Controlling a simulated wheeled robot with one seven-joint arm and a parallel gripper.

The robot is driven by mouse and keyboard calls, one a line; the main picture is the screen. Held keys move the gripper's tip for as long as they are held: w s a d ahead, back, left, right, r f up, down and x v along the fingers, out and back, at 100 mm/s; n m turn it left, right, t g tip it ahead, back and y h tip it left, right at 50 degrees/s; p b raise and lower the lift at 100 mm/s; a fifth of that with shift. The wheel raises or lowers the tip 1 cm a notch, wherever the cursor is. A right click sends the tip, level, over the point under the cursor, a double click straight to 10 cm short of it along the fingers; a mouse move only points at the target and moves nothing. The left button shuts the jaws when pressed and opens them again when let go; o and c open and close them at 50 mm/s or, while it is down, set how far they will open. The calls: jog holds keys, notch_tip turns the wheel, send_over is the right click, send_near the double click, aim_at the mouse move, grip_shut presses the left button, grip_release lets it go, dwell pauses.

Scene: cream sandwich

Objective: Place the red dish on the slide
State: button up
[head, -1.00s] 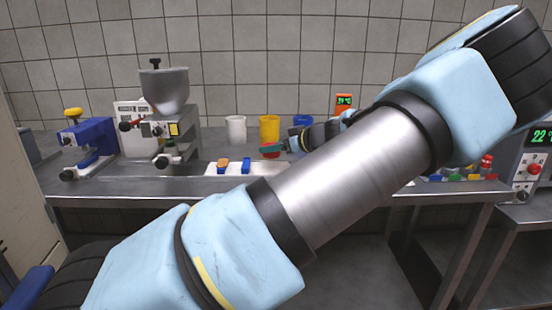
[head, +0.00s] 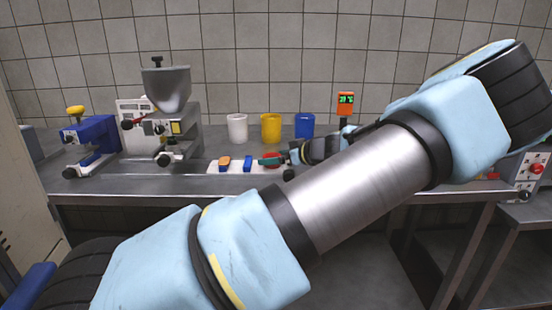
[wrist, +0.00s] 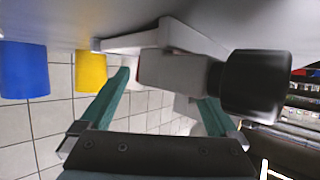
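The red dish (head: 272,155) shows as a small red patch beside a teal finger of my gripper (head: 268,161) in the head view. It appears at the right part of the pale strip (head: 236,170), in line with the orange and blue dishes; contact with the finger cannot be told. In the wrist view, my gripper (wrist: 168,85) has its teal fingers spread apart, with no red dish visible between them. A grey block with a black knob (wrist: 262,86) shows across the finger gap and partly covers the right finger. I cannot clearly identify the slide.
An orange dish (head: 224,163) and a blue dish (head: 248,163) lie left of my gripper. White (head: 237,128), yellow (head: 271,128) and blue (head: 304,125) cups stand behind. A hopper machine (head: 166,115) and a blue device (head: 90,137) stand left.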

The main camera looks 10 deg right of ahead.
jog(key=shift+r, duration=0.2)
jog(key=b+v, duration=0.2)
jog(key=v, duration=1)
jog(key=shift+d+f, duration=0.1)
